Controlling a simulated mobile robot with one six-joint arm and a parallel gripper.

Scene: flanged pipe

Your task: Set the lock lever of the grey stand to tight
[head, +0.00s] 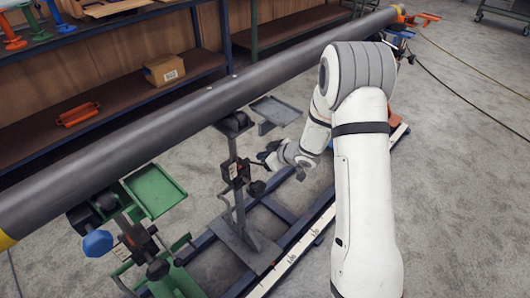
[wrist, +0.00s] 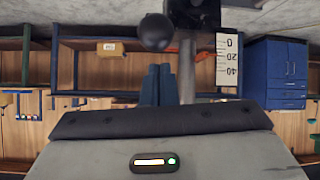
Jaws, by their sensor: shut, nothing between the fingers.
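The grey stand (head: 236,205) stands under the long pipe, with a dark lock block (head: 236,171) on its post. A dark round knob (head: 257,188) shows low at the right of this block. In the wrist view a black ball knob (wrist: 155,32) sits just beyond my fingertips, beside the dark block (wrist: 195,14) and a white scale plate (wrist: 228,60). My gripper (head: 266,158) is at the right of the post; in the wrist view its dark fingers (wrist: 160,72) are together and empty. I cannot tell whether they touch the knob. The lever's exact setting is unclear.
The dark pipe (head: 180,118) runs diagonally above the stands. A green stand (head: 155,192) is at the left. A grey tray (head: 276,111) sits right of the post. Blue base rails (head: 275,208) and a white scale strip (head: 310,235) lie below. Shelves (head: 110,125) stand behind.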

